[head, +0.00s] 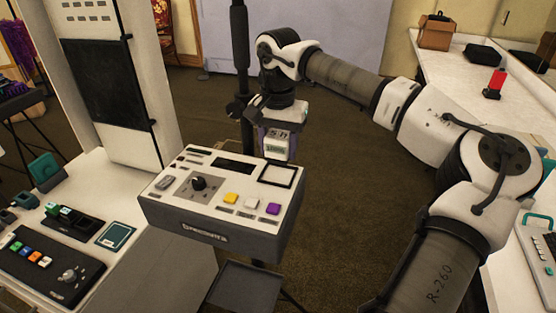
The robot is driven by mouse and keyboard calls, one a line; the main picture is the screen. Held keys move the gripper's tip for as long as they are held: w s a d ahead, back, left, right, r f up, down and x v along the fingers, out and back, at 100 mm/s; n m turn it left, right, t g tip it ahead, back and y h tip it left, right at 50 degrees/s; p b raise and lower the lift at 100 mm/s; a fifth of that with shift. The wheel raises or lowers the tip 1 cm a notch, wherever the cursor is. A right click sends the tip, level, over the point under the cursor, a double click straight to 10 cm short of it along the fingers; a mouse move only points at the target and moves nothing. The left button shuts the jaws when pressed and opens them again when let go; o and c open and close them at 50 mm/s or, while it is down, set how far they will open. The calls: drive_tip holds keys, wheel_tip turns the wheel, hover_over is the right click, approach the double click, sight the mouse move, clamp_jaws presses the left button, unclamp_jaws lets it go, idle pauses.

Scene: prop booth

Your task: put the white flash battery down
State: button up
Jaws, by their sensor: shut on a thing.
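The console top carries a black knob (198,183) and yellow, white and purple buttons. A dark pole (240,60) stands behind. A white table (85,185) with devices is at left. A white counter (450,75) at right holds a red-and-black item (494,84). Brown carpet lies between.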

sight(278, 176)
wheel_tip(278, 176, down, 5)
drive_tip(key=shift+p, duration=0.45)
